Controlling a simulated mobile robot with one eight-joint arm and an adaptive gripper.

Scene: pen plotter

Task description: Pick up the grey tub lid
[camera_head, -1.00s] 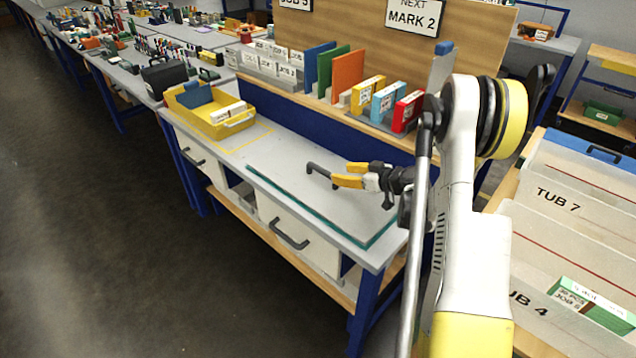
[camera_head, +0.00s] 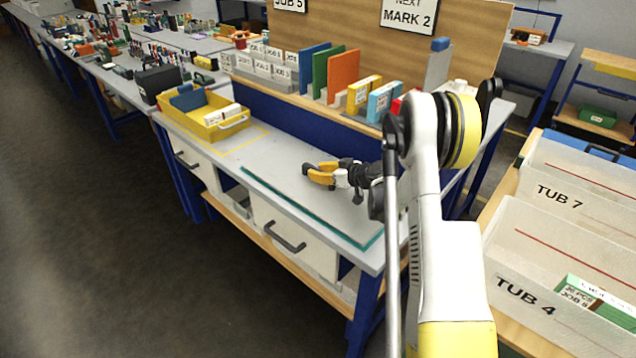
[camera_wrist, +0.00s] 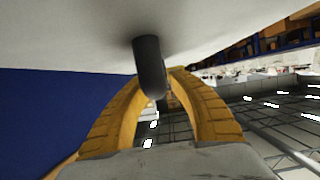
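The flat, pale grey sheet with a teal edge (camera_head: 290,196) lies on the workbench; I take it to be the grey tub lid. A dark bar handle (camera_head: 306,168) stands at its far side, mostly hidden now by my gripper. My gripper (camera_head: 317,173), with orange fingers and dark tips, reaches in from the right, low over the sheet, at that handle. In the wrist view, the dark rounded handle (camera_wrist: 149,66) projects from a pale surface between the two orange fingers, which stand apart. Firm contact on both sides does not show.
A yellow tray (camera_head: 206,113) stands at the bench's left end. Pale tubs (camera_head: 530,262) stand on the right. The bench between tray and sheet is clear.

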